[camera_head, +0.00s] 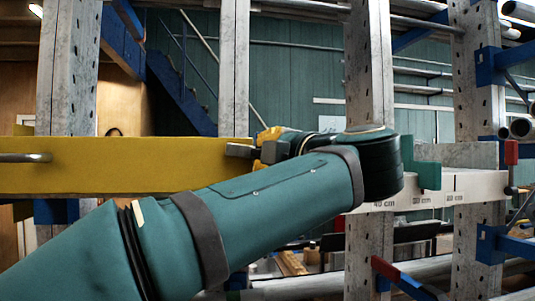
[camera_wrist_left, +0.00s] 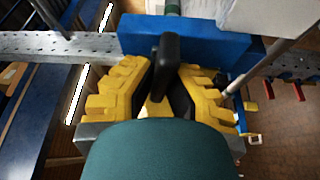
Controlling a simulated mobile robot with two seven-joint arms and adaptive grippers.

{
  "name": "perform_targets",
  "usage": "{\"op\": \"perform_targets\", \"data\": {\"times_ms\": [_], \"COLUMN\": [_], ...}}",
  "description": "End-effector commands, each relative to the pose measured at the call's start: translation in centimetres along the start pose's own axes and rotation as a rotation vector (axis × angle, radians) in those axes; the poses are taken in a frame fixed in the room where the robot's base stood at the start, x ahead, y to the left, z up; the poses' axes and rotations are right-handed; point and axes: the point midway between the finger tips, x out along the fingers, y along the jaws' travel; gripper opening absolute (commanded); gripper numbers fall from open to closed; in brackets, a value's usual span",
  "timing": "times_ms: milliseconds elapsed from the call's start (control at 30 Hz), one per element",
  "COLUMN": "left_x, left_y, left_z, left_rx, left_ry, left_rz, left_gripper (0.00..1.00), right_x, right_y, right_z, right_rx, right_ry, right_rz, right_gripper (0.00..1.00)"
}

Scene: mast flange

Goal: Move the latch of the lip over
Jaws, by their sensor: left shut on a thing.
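In the left wrist view, a black upright lever (camera_wrist_left: 165,62), which looks like the latch, stands between the yellow fingers of my left gripper (camera_wrist_left: 163,80). The fingers are shut on it. A blue block (camera_wrist_left: 205,42) lies just behind the lever. In the head view my left gripper (camera_head: 262,147) is at the right end of a long yellow beam (camera_head: 120,166), with a small dark piece (camera_head: 239,150) at its tips. My own forearm and wrist hide much of the grip. I cannot tell which part is the lip. My right gripper is not in view.
Behind stand perforated metal uprights (camera_head: 368,70) with blue brackets. To the right run a pale rail (camera_head: 465,188) with cm marks, a green piece (camera_head: 428,174) and a red-handled lever (camera_head: 511,155). Pipes lie on the rack arms. The uprights and beams leave little free room.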

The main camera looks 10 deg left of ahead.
Motion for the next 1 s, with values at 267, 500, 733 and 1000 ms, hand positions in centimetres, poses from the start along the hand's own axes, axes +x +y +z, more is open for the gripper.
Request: {"op": "perform_targets", "data": {"times_ms": [267,500,733,1000], "left_x": [0.14,0.14,0.14,0.11], "left_y": [0.14,0.11,0.10,0.03], "left_z": [-0.20,-0.21,-0.20,-0.13], "left_rx": [-0.104,-0.131,-0.132,-0.129], "left_ry": [0.003,0.003,0.003,0.002], "left_rz": [-0.038,-0.049,-0.049,-0.050], "left_gripper": [0.00,0.00,0.00,0.44], "right_x": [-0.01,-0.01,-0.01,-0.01], "right_y": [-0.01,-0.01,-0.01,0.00], "right_z": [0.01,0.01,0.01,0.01], "right_rx": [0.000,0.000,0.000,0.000], "right_ry": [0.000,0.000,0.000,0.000], "right_rz": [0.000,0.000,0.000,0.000], "right_gripper": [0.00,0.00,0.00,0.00]}}
